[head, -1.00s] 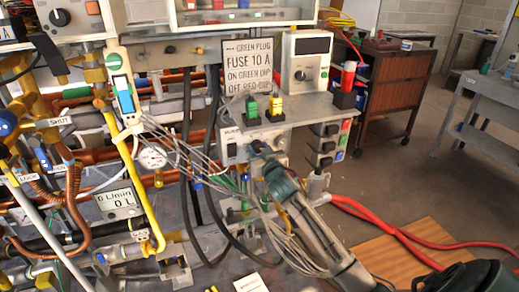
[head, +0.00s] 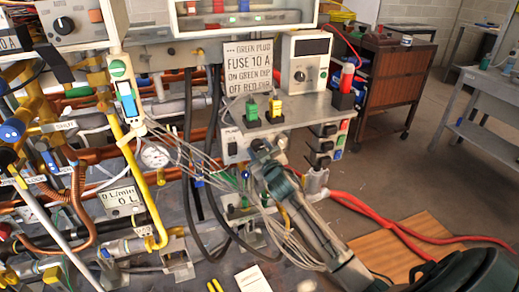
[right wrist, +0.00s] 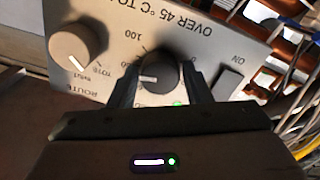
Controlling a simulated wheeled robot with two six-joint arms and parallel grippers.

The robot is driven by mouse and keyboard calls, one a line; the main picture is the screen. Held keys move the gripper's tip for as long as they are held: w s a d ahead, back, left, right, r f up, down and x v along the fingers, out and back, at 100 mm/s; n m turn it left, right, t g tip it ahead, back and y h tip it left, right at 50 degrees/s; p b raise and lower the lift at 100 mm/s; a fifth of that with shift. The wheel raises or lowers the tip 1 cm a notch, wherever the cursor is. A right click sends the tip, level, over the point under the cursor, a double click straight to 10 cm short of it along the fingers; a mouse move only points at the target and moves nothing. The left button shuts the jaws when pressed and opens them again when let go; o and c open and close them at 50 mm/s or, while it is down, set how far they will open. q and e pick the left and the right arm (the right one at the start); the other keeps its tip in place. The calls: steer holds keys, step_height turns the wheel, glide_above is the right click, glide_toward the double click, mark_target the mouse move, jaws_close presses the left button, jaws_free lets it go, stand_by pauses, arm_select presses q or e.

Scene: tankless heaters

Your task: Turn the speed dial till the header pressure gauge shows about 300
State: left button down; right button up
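My right gripper (head: 262,158) reaches to the front of the grey control panel (head: 229,147). In the right wrist view, the fingers of my right gripper (right wrist: 161,82) stand on either side of a dark round dial (right wrist: 159,70). I cannot tell whether they press on it or are slightly apart. The dial's white mark points left in that picture, below a printed 100. In the head view the dial is hidden behind the gripper. A round white gauge (head: 155,156) stands left of the panel; its reading is too small to make out. My left gripper is not in view.
A beige knob (right wrist: 77,44) and a dark rocker switch (right wrist: 228,83) flank the dial. Loose grey wires (head: 208,170) and black hoses hang left of my gripper. A fuse sign (head: 249,68) and green and yellow plugs (head: 252,107) stand above. Red hoses (head: 400,235) cross the floor.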

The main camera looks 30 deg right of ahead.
steer(key=shift+o, duration=1.1)
steer(key=shift+s, duration=0.2)
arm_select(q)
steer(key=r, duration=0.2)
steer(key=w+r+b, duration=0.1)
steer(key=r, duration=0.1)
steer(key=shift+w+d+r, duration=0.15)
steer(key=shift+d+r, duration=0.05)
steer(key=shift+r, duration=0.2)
arm_select(e)
steer(key=v, duration=1)
steer(key=shift+s, duration=0.2)
